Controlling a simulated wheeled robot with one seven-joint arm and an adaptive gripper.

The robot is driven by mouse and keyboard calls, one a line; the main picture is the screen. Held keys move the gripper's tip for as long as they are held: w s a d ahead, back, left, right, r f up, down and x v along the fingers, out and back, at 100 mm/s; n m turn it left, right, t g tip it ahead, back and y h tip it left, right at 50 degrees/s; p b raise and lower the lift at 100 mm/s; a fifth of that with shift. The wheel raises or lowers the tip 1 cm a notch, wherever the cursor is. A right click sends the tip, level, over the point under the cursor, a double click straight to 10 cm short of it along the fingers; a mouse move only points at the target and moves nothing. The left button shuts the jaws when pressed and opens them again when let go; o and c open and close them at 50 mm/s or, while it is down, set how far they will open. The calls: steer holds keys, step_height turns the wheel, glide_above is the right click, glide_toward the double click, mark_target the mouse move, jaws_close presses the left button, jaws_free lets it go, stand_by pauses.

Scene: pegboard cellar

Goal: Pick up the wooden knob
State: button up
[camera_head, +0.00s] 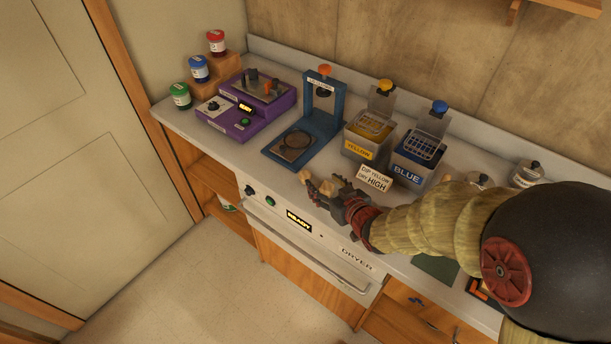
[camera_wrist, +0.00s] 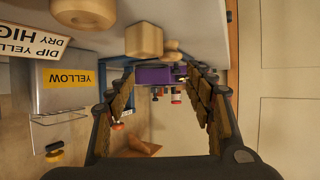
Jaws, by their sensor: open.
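Several small pale wooden pieces lie on the counter near my gripper (camera_head: 322,188). In the head view one wooden piece (camera_head: 304,175) shows just beyond the fingertips, and another (camera_head: 328,187) sits beside or between the fingers. In the wrist view, which looks upside down, a rounded block-like wooden piece (camera_wrist: 143,41) is nearest the fingers. A rounder wooden piece (camera_wrist: 85,12) is cut by the top edge. I cannot tell for sure which is the wooden knob. My gripper (camera_wrist: 160,70) is open, its fingers pointing left along the counter, with nothing held between them.
Behind stand a yellow dip tank (camera_head: 360,145), a blue dip tank (camera_head: 411,165), a dip card (camera_head: 374,180) and a blue press (camera_head: 318,115). A purple machine (camera_head: 245,105) is further left. The counter's front edge, above the dryer (camera_head: 300,222), is close.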

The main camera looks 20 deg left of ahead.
mark_target(308, 177)
steer(key=shift+s+a+f+y, duration=0.2)
steer(key=shift+a+f, duration=0.1)
steer(key=shift+a, duration=0.25)
steer(key=shift+s+a+f+y, duration=0.2)
steer(key=shift+a+f, duration=0.1)
steer(key=shift+a, duration=0.2)
steer(key=shift+d+b+x, duration=0.15)
steer(key=shift+b+x, duration=0.5)
steer(key=shift+x, duration=1.25)
steer(key=shift+d+b+x, duration=0.15)
steer(key=shift+b+x, duration=0.45)
steer(key=shift+x, duration=1.35)
steer(key=shift+w+f, duration=0.1)
steer(key=shift+f, duration=0.05)
steer(key=shift+c, duration=0.3)
steer(key=c, duration=0.9)
